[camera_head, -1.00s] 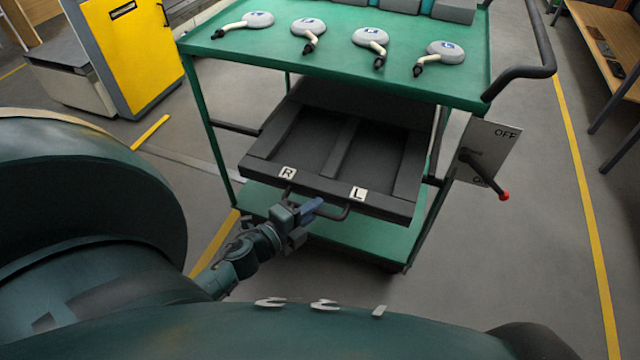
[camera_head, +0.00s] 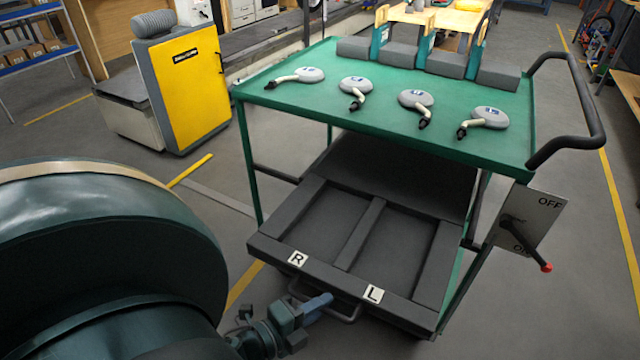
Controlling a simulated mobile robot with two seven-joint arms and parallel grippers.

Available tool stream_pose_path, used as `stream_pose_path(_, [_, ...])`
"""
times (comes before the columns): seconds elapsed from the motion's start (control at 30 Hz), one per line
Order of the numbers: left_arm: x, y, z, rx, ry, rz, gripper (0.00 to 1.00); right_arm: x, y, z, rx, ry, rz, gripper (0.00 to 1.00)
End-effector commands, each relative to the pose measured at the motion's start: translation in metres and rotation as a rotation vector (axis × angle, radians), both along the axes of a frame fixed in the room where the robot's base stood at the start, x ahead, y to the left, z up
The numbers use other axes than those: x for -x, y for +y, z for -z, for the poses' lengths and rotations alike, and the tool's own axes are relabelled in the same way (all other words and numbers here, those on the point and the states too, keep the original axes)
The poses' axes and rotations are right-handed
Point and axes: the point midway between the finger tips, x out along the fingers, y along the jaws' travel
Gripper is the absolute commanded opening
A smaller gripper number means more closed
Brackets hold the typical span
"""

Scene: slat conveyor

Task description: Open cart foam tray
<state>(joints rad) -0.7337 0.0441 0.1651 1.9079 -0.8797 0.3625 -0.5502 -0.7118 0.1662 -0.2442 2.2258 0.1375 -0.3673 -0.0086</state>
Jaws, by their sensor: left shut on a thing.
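The dark foam tray (camera_head: 338,271) sticks out from under the green top of the cart (camera_head: 455,142). It has two empty recesses, with a label R (camera_head: 297,259) at the left and L (camera_head: 373,294) at the right of its front edge. A dark bar handle (camera_head: 349,318) is on its front face. My left gripper (camera_head: 316,305) is at the handle, shut on it. My right gripper is not in view.
Several grey round parts with pale stems, one of them at the left (camera_head: 308,75), lie on the cart top. A panel marked OFF (camera_head: 529,216) with a red-tipped lever hangs at the cart's right. A yellow cabinet (camera_head: 188,88) stands at the left.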

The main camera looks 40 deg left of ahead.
Motion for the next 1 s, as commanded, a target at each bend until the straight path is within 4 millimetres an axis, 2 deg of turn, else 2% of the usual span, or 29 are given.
stream_pose_path(0.03, [0.000, 0.000, 0.000, 0.000, -0.001, 0.001, 0.14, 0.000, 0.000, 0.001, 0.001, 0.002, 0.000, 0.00])
stream_pose_path(0.27, [0.000, 0.000, 0.000, 0.000, -0.001, 0.001, 0.33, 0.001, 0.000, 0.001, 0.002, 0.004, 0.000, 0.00])
stream_pose_path(0.67, [0.001, 0.000, 0.000, 0.000, 0.000, 0.000, 0.34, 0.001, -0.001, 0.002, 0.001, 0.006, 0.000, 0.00])
stream_pose_path(0.83, [0.019, 0.003, -0.002, 0.001, 0.003, -0.001, 0.34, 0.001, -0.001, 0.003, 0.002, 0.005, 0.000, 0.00])
stream_pose_path(1.0, [0.055, 0.009, -0.009, 0.001, 0.005, -0.003, 0.34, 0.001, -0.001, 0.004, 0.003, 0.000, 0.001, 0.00])
